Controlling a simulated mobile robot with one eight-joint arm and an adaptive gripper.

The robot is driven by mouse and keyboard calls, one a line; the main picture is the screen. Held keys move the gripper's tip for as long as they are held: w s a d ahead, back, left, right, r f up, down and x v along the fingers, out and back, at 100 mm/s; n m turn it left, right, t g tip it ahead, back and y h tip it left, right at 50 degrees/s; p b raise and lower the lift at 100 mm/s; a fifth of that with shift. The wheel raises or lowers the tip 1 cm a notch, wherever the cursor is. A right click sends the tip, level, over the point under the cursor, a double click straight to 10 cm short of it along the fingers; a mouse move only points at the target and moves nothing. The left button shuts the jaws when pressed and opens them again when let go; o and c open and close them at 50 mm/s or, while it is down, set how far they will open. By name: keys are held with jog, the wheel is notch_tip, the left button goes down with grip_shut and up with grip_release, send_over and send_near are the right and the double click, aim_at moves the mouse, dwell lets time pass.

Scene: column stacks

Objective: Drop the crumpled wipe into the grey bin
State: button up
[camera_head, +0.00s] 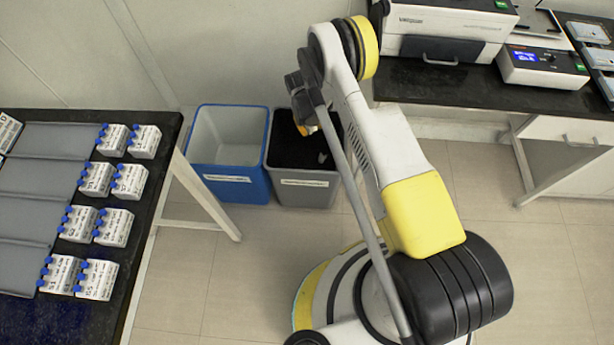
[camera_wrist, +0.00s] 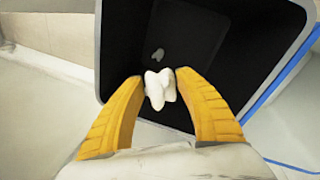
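The crumpled wipe (camera_wrist: 160,90) is a small white lump between the tips of my gripper's yellow fingers (camera_wrist: 160,80) in the wrist view. The wipe cannot be made out between the fingers there. A small pale piece (camera_wrist: 158,55) shows deeper inside the bin.
A blue bin (camera_head: 230,185) with a pale inside stands directly left of the grey one. A black-topped bench (camera_head: 150,215) with white boxes is at left. Another bench (camera_head: 440,85) with instruments is at the back right. A wall is behind the bins.

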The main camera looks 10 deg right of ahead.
jog(key=o, duration=0.4)
notch_tip(320, 180, up, 12)
jog(key=a, duration=0.2)
jog(key=shift+s, duration=0.15)
dwell(0.4)
